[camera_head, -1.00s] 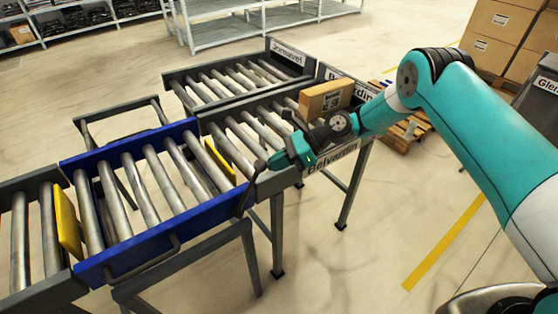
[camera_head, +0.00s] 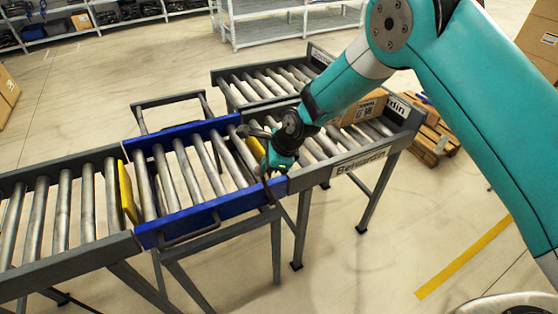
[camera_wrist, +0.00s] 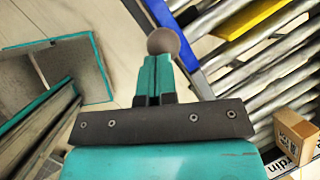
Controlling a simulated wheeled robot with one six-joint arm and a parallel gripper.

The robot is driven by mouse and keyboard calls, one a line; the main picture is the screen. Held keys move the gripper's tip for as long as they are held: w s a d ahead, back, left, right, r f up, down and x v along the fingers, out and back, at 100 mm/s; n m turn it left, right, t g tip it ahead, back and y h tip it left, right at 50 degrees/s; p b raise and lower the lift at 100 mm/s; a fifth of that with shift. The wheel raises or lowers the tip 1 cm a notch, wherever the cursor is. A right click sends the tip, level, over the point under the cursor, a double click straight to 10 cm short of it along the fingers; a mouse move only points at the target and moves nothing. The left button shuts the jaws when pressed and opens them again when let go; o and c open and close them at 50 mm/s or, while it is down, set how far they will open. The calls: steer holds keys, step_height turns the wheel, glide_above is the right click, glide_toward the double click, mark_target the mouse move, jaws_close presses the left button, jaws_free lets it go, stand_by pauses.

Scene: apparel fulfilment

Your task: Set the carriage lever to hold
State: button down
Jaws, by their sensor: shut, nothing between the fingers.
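The carriage is the blue-railed roller section (camera_head: 172,222) in the middle of the conveyor line. Its lever has a round, dull brown-grey knob (camera_wrist: 163,41), seen in the wrist view just past my fingertips. In the head view the lever is largely hidden by my gripper (camera_head: 272,168) at the carriage's front right corner. My gripper (camera_wrist: 153,75) is shut, with its fingers together and nothing between them. The fingertips overlap the knob's lower edge in the wrist view; I cannot tell whether they touch it. The lever's setting and any hold mark cannot be read.
Yellow stops stand at the carriage's left (camera_head: 128,192) and right (camera_head: 255,148) ends. A cardboard box (camera_head: 362,108) sits on the right-hand conveyor, labelled Belvardin (camera_head: 361,160). A grey roller conveyor (camera_head: 62,220) lies to the left. Open floor (camera_head: 350,270) lies in front.

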steer(key=shift+s+a+f+h+b, duration=0.3)
steer(key=shift+s+a+f+h, duration=0.15)
steer(key=shift+s+a+h, duration=0.2)
steer(key=shift+s+a+f+t+b, duration=0.15)
steer(key=shift+s+a+b, duration=0.05)
steer(key=shift+a, duration=0.25)
steer(key=shift+s+a+f+t+b, duration=0.1)
steer(key=shift+s+a+t+b, duration=0.1)
steer(key=shift+a, duration=0.2)
steer(key=b, duration=0.1)
glide_toward(256, 174)
step_height(256, 174, up, 3)
steer(key=s+d, duration=0.2)
steer(key=shift+d+r, duration=0.45)
steer(key=shift+r, duration=0.15)
